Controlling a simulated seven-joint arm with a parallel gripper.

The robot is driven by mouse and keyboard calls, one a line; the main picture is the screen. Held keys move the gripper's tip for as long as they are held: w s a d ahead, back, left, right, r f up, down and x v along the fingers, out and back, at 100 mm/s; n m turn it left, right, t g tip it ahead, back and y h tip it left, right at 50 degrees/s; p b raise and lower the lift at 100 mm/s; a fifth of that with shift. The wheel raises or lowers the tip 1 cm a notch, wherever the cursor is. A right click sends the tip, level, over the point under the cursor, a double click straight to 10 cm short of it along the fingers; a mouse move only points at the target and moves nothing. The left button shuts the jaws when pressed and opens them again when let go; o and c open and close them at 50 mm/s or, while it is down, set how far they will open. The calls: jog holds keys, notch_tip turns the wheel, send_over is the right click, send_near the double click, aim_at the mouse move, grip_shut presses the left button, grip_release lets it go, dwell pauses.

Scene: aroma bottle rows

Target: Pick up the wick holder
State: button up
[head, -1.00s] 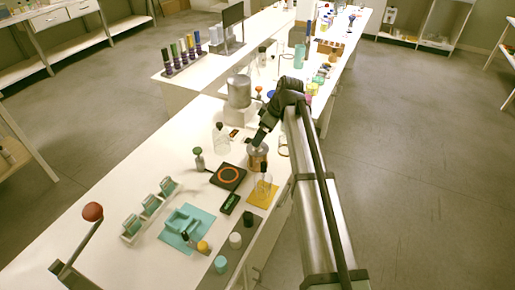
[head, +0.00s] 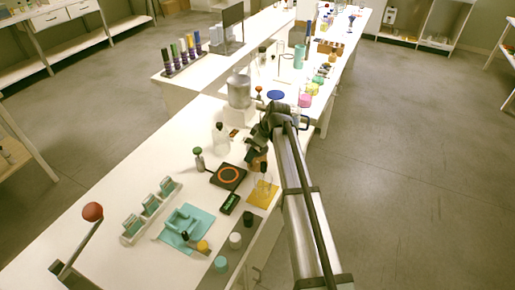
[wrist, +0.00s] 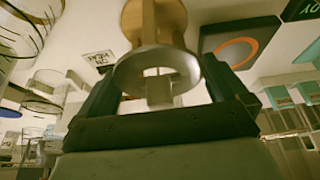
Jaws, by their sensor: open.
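A tan, spool-like piece with a round flange and upright posts, which I take to be the wick holder (wrist: 157,62), fills the middle of the wrist view. In the head view the brownish wick holder (head: 258,163) stands on the white bench beside the black pad with an orange ring, partly hidden by my gripper. My gripper (head: 256,150) is open and tilted low at it. In the wrist view its two dark fingers show on either side of the flange. I cannot tell whether they touch it.
The black pad with the orange ring (head: 229,176) lies to the left. A clear glass on a yellow mat (head: 264,197) stands just in front. A clear bottle (head: 221,140) and a metal canister (head: 239,91) stand behind. The bench's left part has bare room.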

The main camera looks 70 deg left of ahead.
jog(key=shift+f, duration=0.1)
jog(key=shift+c, duration=0.4)
jog(key=c, duration=0.7)
notch_tip(320, 180, up, 9)
jog(key=shift+f, duration=0.15)
jog(key=shift+w+r, duration=0.15)
jog(key=shift+r, duration=0.2)
jog(key=w+a, duration=0.2)
jog(key=w, duration=1)
jog(key=shift+w+a+r, duration=0.3)
jog(key=shift+w+r, duration=0.05)
jog(key=shift+r, duration=0.05)
